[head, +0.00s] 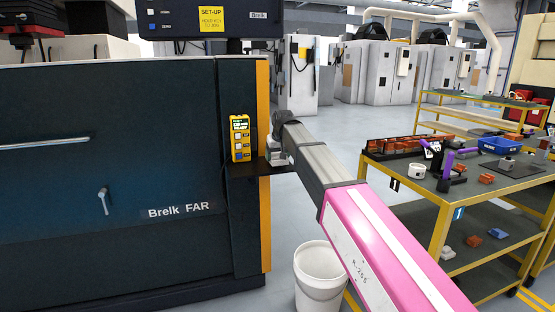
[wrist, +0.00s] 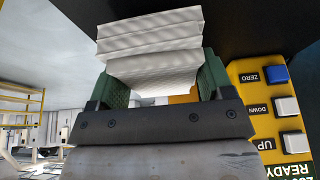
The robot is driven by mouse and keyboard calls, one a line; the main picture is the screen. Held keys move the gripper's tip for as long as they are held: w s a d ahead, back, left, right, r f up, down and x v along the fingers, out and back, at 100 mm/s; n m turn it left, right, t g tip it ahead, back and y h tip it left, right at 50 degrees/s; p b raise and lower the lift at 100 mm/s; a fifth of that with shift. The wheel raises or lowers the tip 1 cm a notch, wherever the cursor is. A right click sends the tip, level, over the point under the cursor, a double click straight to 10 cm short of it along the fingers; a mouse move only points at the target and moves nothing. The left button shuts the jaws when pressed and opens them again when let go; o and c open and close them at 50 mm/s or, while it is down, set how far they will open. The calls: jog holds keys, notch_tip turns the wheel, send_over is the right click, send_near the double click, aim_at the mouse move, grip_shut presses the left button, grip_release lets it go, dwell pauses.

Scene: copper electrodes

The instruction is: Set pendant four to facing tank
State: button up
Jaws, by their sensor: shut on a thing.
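The pendant (head: 240,138) is a yellow box with a lit display and several buttons, fixed upright on the dark machine front. In the wrist view the pendant (wrist: 285,110) is at the right, upside down, with buttons marked ZERO, DOWN and UP and a display reading READY. My gripper (head: 278,150) is just right of the pendant, apart from it. In the wrist view my gripper (wrist: 158,80) has its green fingers shut on a pale ribbed block (wrist: 150,40). The pendant's upper display line is too small to read.
A small dark shelf (head: 247,171) juts out below the pendant. The machine (head: 130,130) labelled Brelk FAR fills the left, with a yellow SET-UP sign (head: 211,19) above. A white bucket (head: 318,278) stands on the floor. A cluttered yellow-framed cart (head: 440,205) is at right.

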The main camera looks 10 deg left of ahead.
jog(key=shift+f, duration=0.65)
jog(key=o, duration=0.9)
jog(key=shift+f, duration=0.1)
jog(key=v, duration=1)
jog(key=shift+s+d+r, duration=0.1)
jog(key=shift+r, duration=0.25)
jog(key=shift+c, duration=0.4)
